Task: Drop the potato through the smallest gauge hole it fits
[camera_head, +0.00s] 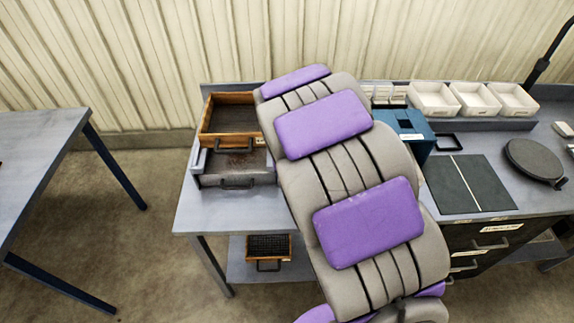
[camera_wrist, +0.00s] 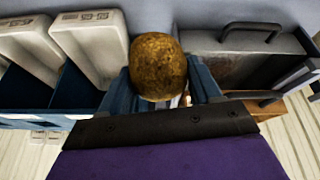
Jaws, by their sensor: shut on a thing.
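A brown, speckled, roundish potato (camera_wrist: 158,62) is held between the two blue fingers of my gripper (camera_wrist: 161,78) in the wrist view. The gripper is shut on it. A grey surface shows beyond the potato; its height above that surface cannot be told. In the head view my grey and purple arm covers the middle of the bench and hides my gripper and the potato. A blue box (camera_head: 411,126) with a dark opening in its top stands just right of the arm. Whether it is the gauge, and its hole sizes, cannot be told.
A wooden tray (camera_head: 204,128) and a grey metal box (camera_head: 212,181) with a handle stand on the bench's left. White bins (camera_head: 434,112) line the back. A dark mat (camera_head: 450,200) and round plate (camera_head: 519,155) lie right. Another table (camera_head: 40,150) stands far left.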

